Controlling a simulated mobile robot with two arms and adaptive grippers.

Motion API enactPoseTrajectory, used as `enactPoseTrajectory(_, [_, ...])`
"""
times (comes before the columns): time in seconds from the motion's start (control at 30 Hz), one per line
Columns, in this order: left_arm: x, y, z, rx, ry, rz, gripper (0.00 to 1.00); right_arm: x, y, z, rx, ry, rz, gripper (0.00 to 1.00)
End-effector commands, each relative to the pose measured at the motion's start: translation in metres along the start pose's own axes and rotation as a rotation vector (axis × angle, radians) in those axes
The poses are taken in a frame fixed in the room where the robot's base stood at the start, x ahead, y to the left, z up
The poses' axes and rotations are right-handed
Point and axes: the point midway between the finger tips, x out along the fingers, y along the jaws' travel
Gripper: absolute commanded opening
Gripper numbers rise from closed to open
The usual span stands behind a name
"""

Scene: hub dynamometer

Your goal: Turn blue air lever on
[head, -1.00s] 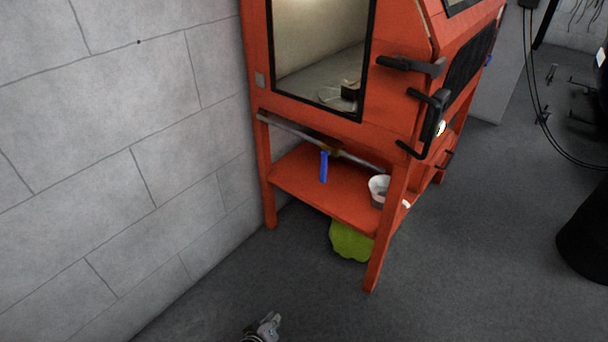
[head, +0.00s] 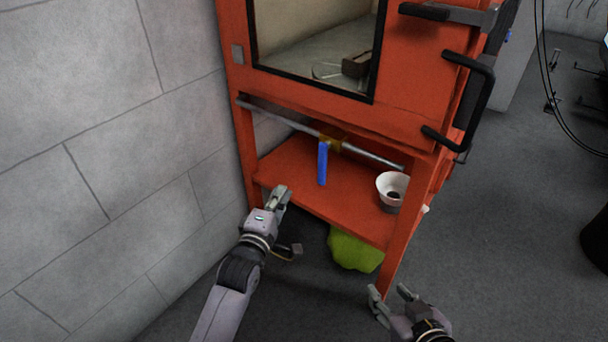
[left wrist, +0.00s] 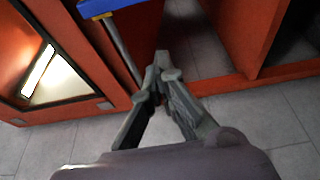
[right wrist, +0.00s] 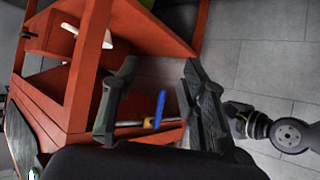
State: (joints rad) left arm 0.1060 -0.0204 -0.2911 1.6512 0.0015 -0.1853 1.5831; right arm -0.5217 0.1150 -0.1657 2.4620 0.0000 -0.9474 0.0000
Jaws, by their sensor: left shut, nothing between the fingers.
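The blue air lever (head: 322,163) hangs down from a brass valve (head: 332,142) on a grey pipe (head: 372,154) under the orange cabinet. My left gripper (head: 284,191) is shut and empty, left of and below the lever, apart from it. In the left wrist view its fingertips (left wrist: 162,62) meet, and a blue piece, likely the lever (left wrist: 105,8), shows at the top edge. My right gripper (head: 392,292) is open and empty, low by the cabinet's front right leg. In the right wrist view the lever (right wrist: 160,106) appears between its spread fingers (right wrist: 158,72), farther off.
The orange cabinet (head: 310,96) has a lower shelf (head: 290,165) with a white cup (head: 391,187). A green bag-like object (head: 352,250) lies under the shelf. A grey block wall (head: 120,130) stands at left.

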Motion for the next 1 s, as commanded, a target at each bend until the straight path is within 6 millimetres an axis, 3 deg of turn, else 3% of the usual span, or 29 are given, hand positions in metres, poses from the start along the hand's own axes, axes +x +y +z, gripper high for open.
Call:
enactPoseTrajectory(0.23, [0.002,-0.001,0.0,0.002,0.0,-0.002,0.0,0.001,0.0,-0.002,0.0,0.011,-0.001,0.4])
enactPoseTrajectory(0.37, [0.011,-0.001,0.0,0.003,0.0,0.0,0.0,0.004,-0.002,-0.013,-0.001,0.072,-0.005,0.4])
enactPoseTrajectory(0.67, [0.049,-0.003,0.0,0.003,0.0,-0.001,0.0,0.001,-0.01,-0.069,0.0,0.364,-0.022,0.4])
enactPoseTrajectory(1.0, [0.089,-0.003,0.0,0.003,0.0,-0.001,0.0,-0.026,-0.019,-0.129,0.006,0.718,-0.044,0.4])
